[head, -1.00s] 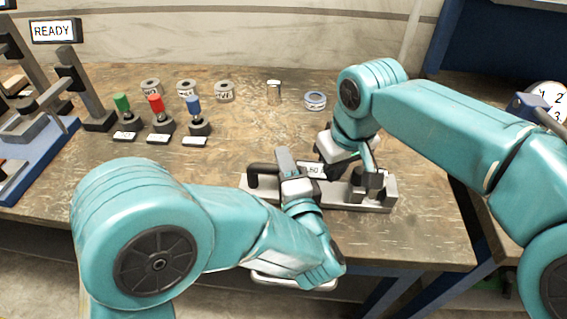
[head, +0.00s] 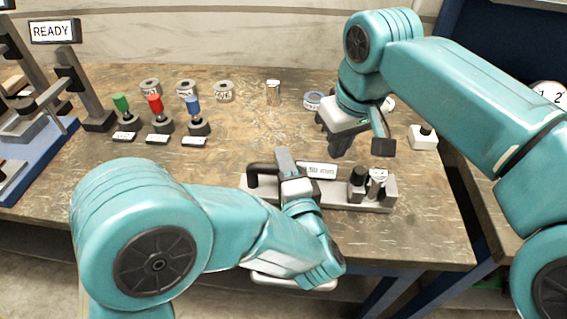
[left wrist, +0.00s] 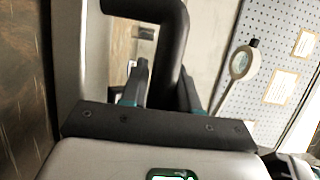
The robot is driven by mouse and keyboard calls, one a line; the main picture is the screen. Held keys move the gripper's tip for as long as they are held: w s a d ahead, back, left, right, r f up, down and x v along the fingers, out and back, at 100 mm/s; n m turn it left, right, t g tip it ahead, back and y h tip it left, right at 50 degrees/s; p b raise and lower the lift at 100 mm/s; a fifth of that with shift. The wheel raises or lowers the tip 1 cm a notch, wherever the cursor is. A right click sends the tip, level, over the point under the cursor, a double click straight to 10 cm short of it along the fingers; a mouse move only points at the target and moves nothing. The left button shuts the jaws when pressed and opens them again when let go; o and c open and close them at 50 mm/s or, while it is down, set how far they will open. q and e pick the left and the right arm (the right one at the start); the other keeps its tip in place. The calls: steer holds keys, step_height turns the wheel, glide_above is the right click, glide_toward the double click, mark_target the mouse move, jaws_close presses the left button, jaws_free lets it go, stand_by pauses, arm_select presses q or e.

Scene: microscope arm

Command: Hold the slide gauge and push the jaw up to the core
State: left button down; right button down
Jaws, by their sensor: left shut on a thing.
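The slide gauge (head: 338,199) is a grey metal bar lying on the bench, with a black handle (head: 262,169) at its left and a "50 mm" label (head: 318,170). My left gripper (head: 290,168) is shut on the handle; the left wrist view shows the black handle (left wrist: 168,60) between its fingers. Near the bar's right end stand a black knob (head: 357,182), seemingly the jaw's, and a shiny metal piece (head: 377,182), possibly the core. They look close together; I cannot tell whether they touch. My right gripper (head: 361,145) is open and empty, above and behind the knob.
A white block (head: 424,137) is at right. The bench front is clear.

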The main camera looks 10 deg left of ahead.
arm_select(q)
steer(key=c, duration=0.8)
jaws_free()
steer(key=shift+r, duration=0.1)
steer(key=shift+o, duration=0.2)
